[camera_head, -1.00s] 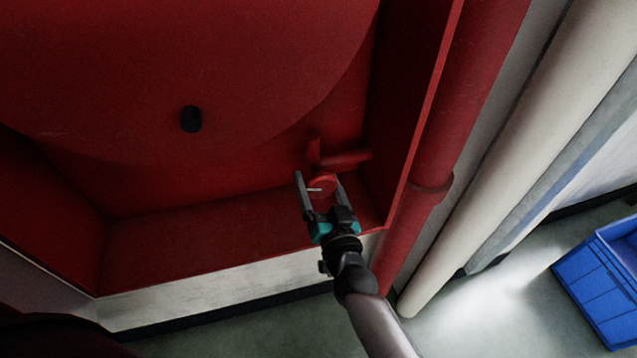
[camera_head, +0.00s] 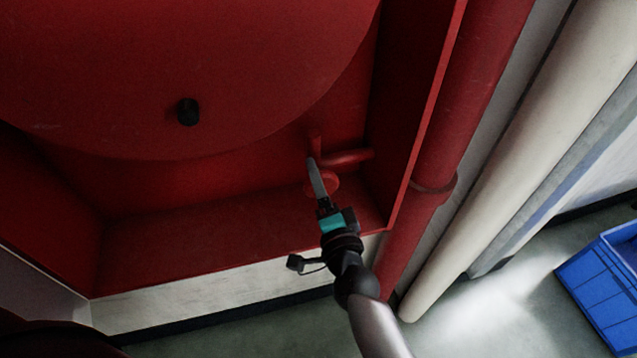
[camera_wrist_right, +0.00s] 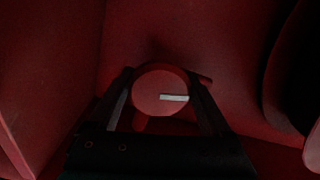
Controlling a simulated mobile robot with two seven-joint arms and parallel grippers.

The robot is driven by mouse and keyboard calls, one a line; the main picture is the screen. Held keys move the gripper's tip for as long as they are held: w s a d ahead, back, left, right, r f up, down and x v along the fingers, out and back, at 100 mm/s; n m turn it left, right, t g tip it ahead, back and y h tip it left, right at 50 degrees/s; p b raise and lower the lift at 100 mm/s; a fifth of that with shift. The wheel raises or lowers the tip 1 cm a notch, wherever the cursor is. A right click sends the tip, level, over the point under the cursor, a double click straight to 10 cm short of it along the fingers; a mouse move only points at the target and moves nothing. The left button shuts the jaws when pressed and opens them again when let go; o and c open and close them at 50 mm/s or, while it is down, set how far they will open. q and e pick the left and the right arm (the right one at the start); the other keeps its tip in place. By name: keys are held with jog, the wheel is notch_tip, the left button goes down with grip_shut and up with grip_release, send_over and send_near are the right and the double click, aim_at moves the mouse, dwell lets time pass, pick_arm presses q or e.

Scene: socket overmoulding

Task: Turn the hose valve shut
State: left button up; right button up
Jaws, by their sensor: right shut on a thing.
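The hose valve is a round red handwheel (camera_head: 330,183) on a short red pipe (camera_head: 345,158) in the lower right corner of the red cabinet. My right gripper (camera_head: 317,176) is at the wheel, rolled so that its fingers overlap in the head view and hide part of the wheel. In the right wrist view the red wheel (camera_wrist_right: 160,90) sits between the two fingers, which press on its left and right sides. A pale bar mark on its face points right in that view. My left gripper is not in view.
The red cabinet's right side wall (camera_head: 413,120) stands close beside the valve, and its floor ledge (camera_head: 200,240) lies below. A large red hose reel disc (camera_head: 250,70) fills the upper left. A red pipe (camera_head: 470,95), a cream pipe (camera_head: 530,150) and a blue crate (camera_head: 600,285) are to the right.

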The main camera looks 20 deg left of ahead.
jog(key=shift+m, duration=1.6)
jog(key=o, duration=1.2)
jog(key=shift+c, duration=0.2)
jog(key=v, duration=1.5)
jog(key=shift+s+d, duration=0.1)
jog(key=shift+d, duration=0.05)
